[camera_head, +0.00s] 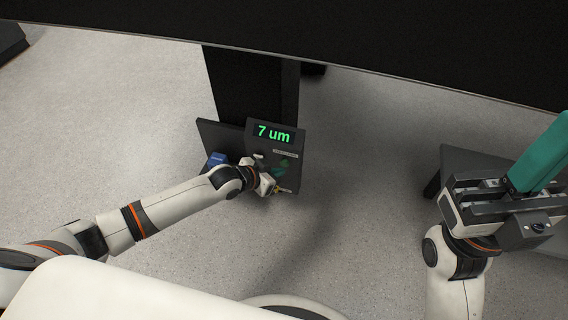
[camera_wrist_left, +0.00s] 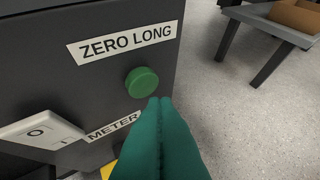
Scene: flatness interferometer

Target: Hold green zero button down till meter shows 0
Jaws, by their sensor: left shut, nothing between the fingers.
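The meter display (camera_head: 273,134) on the dark instrument box reads "7 um" in green digits. The round green zero button (camera_wrist_left: 141,80) sits on the dark panel under the label "ZERO LONG" (camera_wrist_left: 123,42). My left gripper (camera_head: 283,168) is at the front of the box. Its teal fingers are shut together with nothing between them, and in the left wrist view the fingertips (camera_wrist_left: 160,102) lie just below and right of the button. I cannot tell whether they touch it. My right gripper (camera_head: 537,152) is far to the right, away from the box; its finger opening is not clear.
A white rocker switch (camera_wrist_left: 42,133) marked "O" sits left of a "METER" label (camera_wrist_left: 113,126). A blue object (camera_head: 217,158) is left of the box. A table with a cardboard box (camera_wrist_left: 297,16) stands beyond. Open floor (camera_head: 355,170) lies right of the instrument.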

